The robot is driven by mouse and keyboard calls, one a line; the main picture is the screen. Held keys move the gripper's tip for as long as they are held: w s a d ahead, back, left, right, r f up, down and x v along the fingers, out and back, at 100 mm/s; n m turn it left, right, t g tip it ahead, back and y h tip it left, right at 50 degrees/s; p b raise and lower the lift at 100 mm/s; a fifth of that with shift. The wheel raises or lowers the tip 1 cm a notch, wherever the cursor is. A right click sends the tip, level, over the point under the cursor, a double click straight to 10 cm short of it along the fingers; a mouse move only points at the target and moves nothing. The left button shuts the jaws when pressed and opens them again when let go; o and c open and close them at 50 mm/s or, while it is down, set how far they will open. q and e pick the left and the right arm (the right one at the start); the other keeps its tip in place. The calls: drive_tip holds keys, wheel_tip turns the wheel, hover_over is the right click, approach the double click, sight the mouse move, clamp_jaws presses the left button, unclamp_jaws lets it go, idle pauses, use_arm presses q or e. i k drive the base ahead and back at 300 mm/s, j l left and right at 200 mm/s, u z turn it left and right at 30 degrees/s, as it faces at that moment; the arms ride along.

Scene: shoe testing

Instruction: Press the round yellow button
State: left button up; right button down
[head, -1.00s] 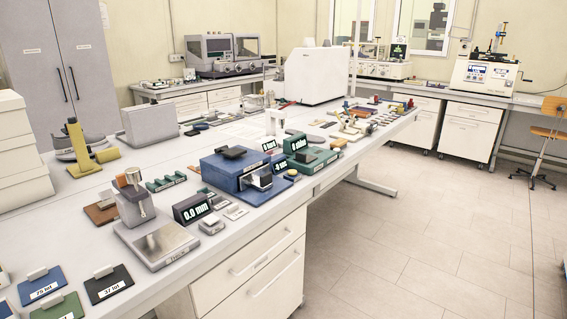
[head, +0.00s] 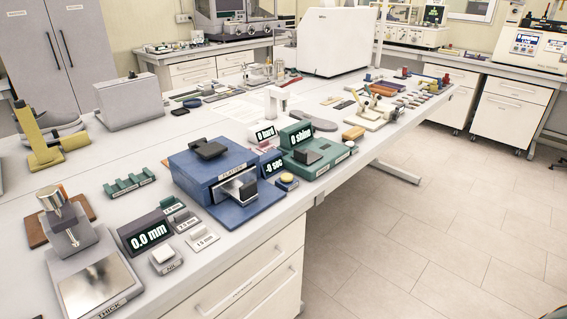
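The round yellow button (head: 287,178) sits on a small dark blue base near the bench's front edge, in the middle of the head view. It stands just right of the blue press-like device (head: 212,170) and in front of a small dark display (head: 272,164) that seems to read "-.0 sec". A green device (head: 318,160) with a "0 shine" display stands to its right. Nothing covers the button. Neither of my grippers shows in the head view.
The long white bench (head: 150,205) carries a thickness gauge (head: 85,265) and a "0.0 mm" display (head: 147,233) at the left front. Drawers (head: 250,280) stand under the bench. The tiled floor (head: 430,230) to the right is clear.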

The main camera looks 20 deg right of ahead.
sight(285, 177)
drive_tip(key=i+l+u, duration=0.15)
drive_tip(key=i+l, duration=0.15)
drive_tip(key=l, duration=0.15)
drive_tip(key=i+l+u, duration=0.1)
drive_tip(key=i+l, duration=0.2)
drive_tip(key=l, duration=0.2)
